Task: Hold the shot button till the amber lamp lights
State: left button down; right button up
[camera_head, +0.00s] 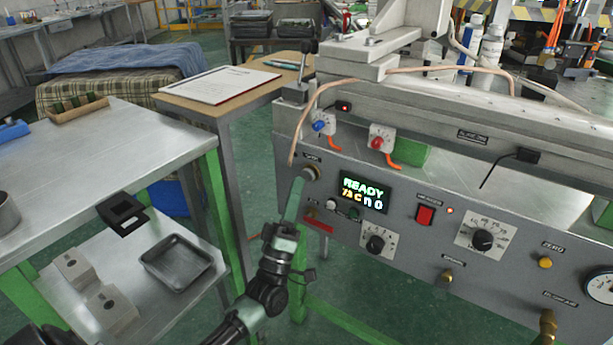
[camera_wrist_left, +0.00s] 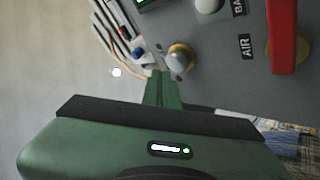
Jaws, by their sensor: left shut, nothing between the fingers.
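The grey injector panel (camera_head: 405,240) fills the right of the head view; its display (camera_head: 364,193) reads READY above a smaller second line. My left gripper (camera_head: 301,179) is shut and empty, its tips at a round brass-coloured fitting (camera_head: 310,173) at the panel's upper left. In the left wrist view the shut fingers (camera_wrist_left: 164,78) point towards this brass fitting (camera_wrist_left: 180,61); I cannot tell whether they touch. I cannot read which is the shot button. No amber light is clearly visible there. My right gripper is not in view.
A red lever (camera_head: 318,228) marked AIR sits below the fitting. A red switch (camera_head: 425,215), dials and a yellow ZERO button (camera_head: 545,262) lie further right. A steel table (camera_head: 110,150) stands left, with a grey tray (camera_head: 178,262) on its lower shelf.

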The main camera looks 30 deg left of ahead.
pick_arm(q)
jog(key=shift+w, duration=0.15)
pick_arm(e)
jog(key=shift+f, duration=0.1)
pick_arm(q)
jog(key=shift+w, duration=0.3)
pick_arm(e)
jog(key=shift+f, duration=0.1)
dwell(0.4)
pick_arm(q)
jog(key=shift+w+b, duration=0.4)
jog(key=shift+w, duration=0.05)
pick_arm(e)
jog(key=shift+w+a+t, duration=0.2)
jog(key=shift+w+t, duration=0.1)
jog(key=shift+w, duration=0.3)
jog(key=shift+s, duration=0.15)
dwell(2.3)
pick_arm(q)
jog(key=shift+s+p, duration=0.45)
jog(key=shift+s, duration=0.45)
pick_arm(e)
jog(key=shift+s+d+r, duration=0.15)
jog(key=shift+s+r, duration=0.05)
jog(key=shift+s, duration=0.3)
